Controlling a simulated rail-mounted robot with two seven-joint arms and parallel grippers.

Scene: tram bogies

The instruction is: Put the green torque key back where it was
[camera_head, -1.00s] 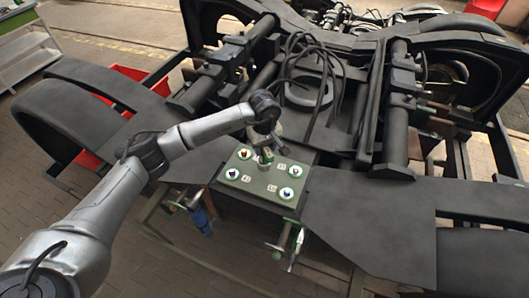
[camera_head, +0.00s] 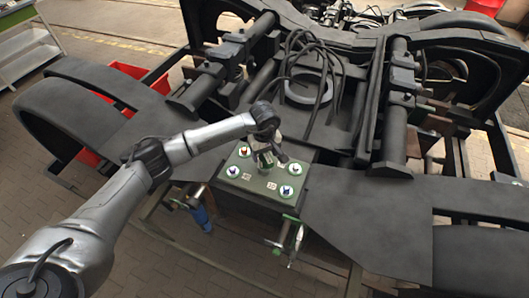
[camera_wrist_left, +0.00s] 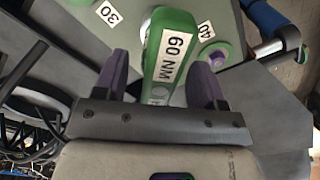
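The green torque key (camera_wrist_left: 166,62), with a white "60 NM" label, lies between my left gripper's two purple-padded fingers (camera_wrist_left: 158,80) in the left wrist view. A gap shows between the key and the left-hand finger; the right-hand finger is close beside it. The gripper looks open. In the head view my left gripper (camera_head: 268,152) is low over a green board (camera_head: 260,186), with the key (camera_head: 262,163) under it, partly hidden. I cannot tell whether the key's lower end is seated in the board. My right gripper is not in view.
Round white discs with coloured centres, such as one at the board's front right (camera_head: 287,191), surround the key. Number labels lie between them. A clamp (camera_head: 289,236) hangs at the board's front edge. Black cables (camera_head: 311,62) and the dark bogie frame (camera_head: 375,215) stand close by.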

